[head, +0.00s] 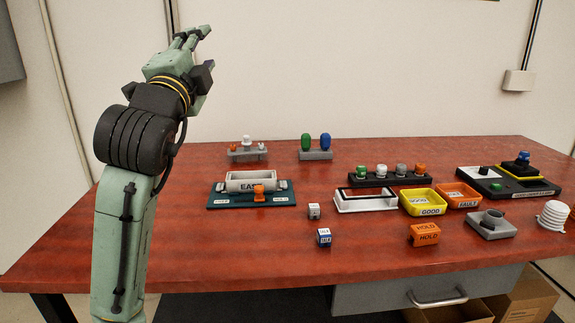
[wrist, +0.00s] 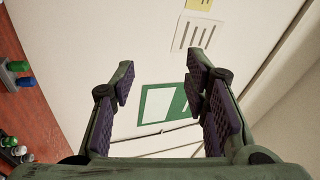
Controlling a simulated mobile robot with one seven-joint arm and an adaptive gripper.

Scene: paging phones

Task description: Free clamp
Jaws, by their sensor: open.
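No part is plainly marked as the clamp. An orange block-like piece (head: 259,192) sits at the front of a light grey trough (head: 238,181) marked "EAS", partly covering its lettering. The trough rests on a dark teal base plate (head: 225,200) on the left half of the table, with small grey fittings at both ends. My gripper (head: 201,50) is raised high at the left, well above and apart from the plate. In the wrist view its two padded fingers (wrist: 160,82) are spread with nothing between them, facing the wall.
On the red-brown table (head: 150,240) stand a grey stand with green and blue knobs (head: 316,146), a yellow bin (head: 422,202), an orange bin (head: 458,196), an orange HOLD block (head: 424,234) and small cubes (head: 323,237).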

